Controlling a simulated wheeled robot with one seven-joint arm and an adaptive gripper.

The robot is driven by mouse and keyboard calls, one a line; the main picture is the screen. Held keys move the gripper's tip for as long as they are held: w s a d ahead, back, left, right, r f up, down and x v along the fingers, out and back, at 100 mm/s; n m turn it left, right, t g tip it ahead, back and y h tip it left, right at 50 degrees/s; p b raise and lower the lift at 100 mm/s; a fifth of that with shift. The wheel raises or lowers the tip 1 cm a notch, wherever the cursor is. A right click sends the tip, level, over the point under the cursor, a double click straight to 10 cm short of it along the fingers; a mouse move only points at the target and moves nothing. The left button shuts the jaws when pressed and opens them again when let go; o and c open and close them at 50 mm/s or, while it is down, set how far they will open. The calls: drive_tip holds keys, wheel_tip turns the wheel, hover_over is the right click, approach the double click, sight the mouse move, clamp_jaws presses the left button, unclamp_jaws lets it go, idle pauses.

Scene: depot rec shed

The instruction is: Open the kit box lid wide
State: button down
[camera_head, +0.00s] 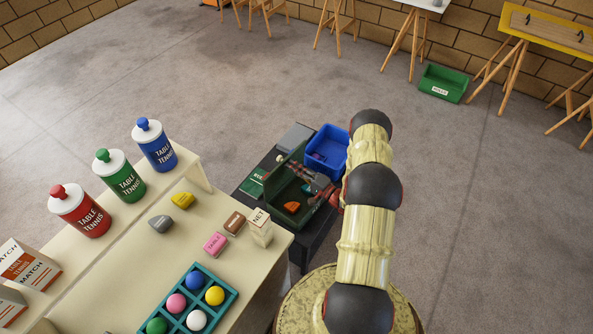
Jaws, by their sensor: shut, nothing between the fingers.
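The kit box seems to be the dark green box (283,214) on a low black stand, to the right of the cream table. Its inside shows, with an orange item (292,207) in it. A dark green panel (287,168) rises along its far left side and looks like the raised lid; its exact angle is hard to tell. My gripper (316,192) is shut and empty at the right part of the box, small in the picture. I cannot tell whether it touches the box or the lid. My arm hides part of the right side.
A blue bin (328,151) stands just behind the box, and a green labelled item (254,183) lies to its left. The cream table (150,262) holds table tennis bottles, a teal ball tray (233,293) and small blocks. Open floor lies behind.

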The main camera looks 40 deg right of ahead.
sight(284, 160)
drive_tip(key=shift+w+a+r+g+p, duration=0.15)
drive_tip(key=shift+w+r+g+p, duration=0.15)
drive_tip(key=shift+w+p, duration=0.15)
drive_tip(key=shift+w+a+g, duration=0.2)
drive_tip(key=shift+w+g, duration=0.05)
drive_tip(key=shift+w, duration=0.6)
drive_tip(key=shift+w+a+g, duration=0.2)
drive_tip(key=shift+w+g, duration=0.05)
drive_tip(key=shift+w, duration=0.6)
drive_tip(key=shift+d, duration=0.1)
